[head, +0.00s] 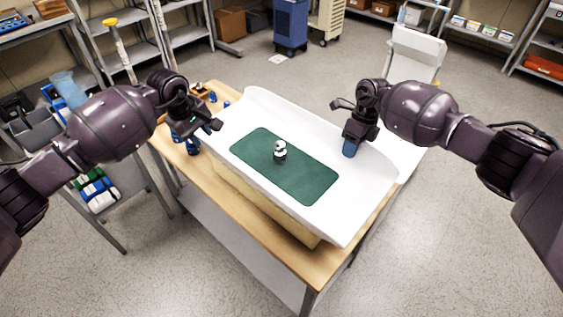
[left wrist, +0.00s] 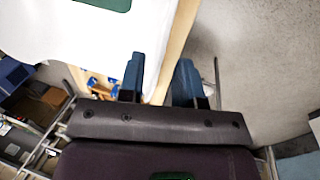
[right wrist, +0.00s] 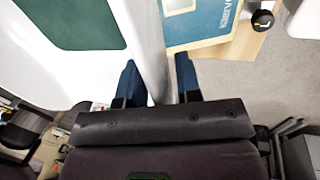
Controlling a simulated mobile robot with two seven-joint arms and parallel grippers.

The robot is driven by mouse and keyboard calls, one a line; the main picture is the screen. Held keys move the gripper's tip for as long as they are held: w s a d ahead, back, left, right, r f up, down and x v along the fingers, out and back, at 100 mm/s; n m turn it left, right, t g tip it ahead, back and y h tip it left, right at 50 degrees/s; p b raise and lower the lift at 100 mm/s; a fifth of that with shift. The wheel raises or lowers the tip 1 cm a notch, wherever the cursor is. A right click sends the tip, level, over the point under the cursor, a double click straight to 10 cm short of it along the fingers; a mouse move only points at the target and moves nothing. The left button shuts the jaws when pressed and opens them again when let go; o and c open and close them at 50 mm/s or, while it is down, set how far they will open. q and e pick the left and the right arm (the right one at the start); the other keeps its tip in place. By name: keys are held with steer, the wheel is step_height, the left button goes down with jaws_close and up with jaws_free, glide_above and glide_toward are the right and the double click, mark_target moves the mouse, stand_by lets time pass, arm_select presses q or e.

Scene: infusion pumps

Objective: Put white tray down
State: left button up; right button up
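The white tray (head: 335,220) lies above the wooden table, with a green mat (head: 300,178) in it. A small black-and-white object (head: 280,152) stands on the mat. My left gripper (head: 208,128) is at the tray's left edge. In the left wrist view its fingers (left wrist: 160,75) are apart, with the tray edge and a strip of wood showing between them. My right gripper (head: 352,145) is at the opposite edge, one blue finger inside the tray. In the right wrist view its fingers (right wrist: 160,80) stand apart on either side of the tray wall.
The wooden table (head: 290,252) shows along the tray's front. Small blue items (head: 188,142) sit at its left end. A blue printed item (right wrist: 205,22) lies beyond the tray wall. A chair (head: 415,55) stands behind; shelves line the room. Floor in front is clear.

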arm_select(q)
steer(key=v, duration=0.6)
steer(key=shift+r, duration=0.4)
arm_select(e)
steer(key=v, duration=1.2)
arm_select(q)
steer(key=shift+s+a, duration=0.1)
